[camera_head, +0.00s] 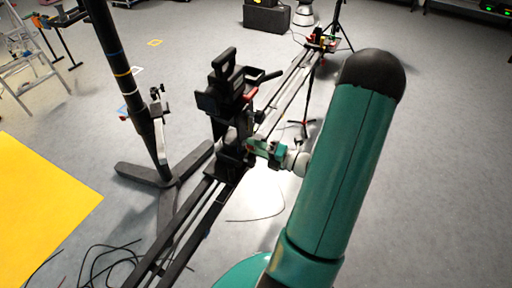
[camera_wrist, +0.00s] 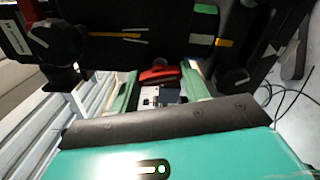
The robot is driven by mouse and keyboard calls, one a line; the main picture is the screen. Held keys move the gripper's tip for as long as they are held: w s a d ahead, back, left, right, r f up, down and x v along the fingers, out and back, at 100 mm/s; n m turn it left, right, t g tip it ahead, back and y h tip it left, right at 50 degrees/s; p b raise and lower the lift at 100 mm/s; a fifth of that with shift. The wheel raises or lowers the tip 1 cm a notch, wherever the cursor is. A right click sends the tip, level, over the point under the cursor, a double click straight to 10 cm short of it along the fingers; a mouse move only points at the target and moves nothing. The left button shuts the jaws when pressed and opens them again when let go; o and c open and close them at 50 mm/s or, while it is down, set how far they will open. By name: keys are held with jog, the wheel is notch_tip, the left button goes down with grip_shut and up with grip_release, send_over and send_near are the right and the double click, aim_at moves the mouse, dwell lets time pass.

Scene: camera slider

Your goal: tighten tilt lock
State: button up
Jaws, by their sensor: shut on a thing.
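A black camera head (camera_head: 225,92) with a top handle sits on the carriage of a black slider rail (camera_head: 185,225). My gripper (camera_head: 252,146) reaches in from the right, against the head's side below the camera body. In the wrist view, a red lever (camera_wrist: 158,73), which looks like the tilt lock, lies across the space between the tips of my two green fingers (camera_wrist: 158,78). My gripper is shut on this lever; the exact contact at the tips is hard to see.
A black light stand (camera_head: 130,90) with splayed feet stands close left of the slider. Loose cables (camera_head: 100,262) lie on the floor near a yellow mat (camera_head: 40,210). Grey floor is open on the right.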

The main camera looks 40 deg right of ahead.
jog(key=m, duration=0.9)
jog(key=shift+m, duration=0.3)
dwell(0.4)
jog(key=o, duration=1)
jog(key=v, duration=1.4)
